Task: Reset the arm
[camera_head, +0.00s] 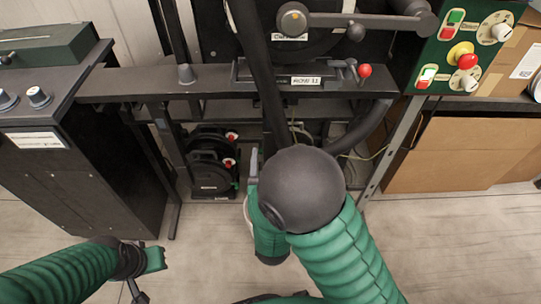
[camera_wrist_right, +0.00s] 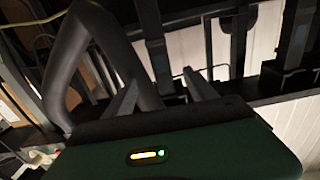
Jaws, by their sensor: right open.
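My right arm comes in from the bottom with a green ribbed sleeve and a large dark grey ball joint in front of the machine. My right gripper (camera_head: 254,170) is partly hidden behind that joint, below the machine's shelf. In the right wrist view, its two grey fingers (camera_wrist_right: 163,92) stand apart with nothing between them. A thick dark hose shows just beyond them. My left arm comes in at the lower left, its green sleeve ending in a dark wrist. A green piece (camera_head: 155,259) sits at its end; the left fingers cannot be made out clearly.
The machine has a ROW 11 label (camera_head: 306,81) and a red-knobbed lever (camera_head: 365,70). Black units (camera_head: 211,172) sit below the shelf. A dark cabinet (camera_head: 85,170) stands left. A green control panel (camera_head: 468,45) and cardboard boxes (camera_head: 465,155) are right. Floor shows between.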

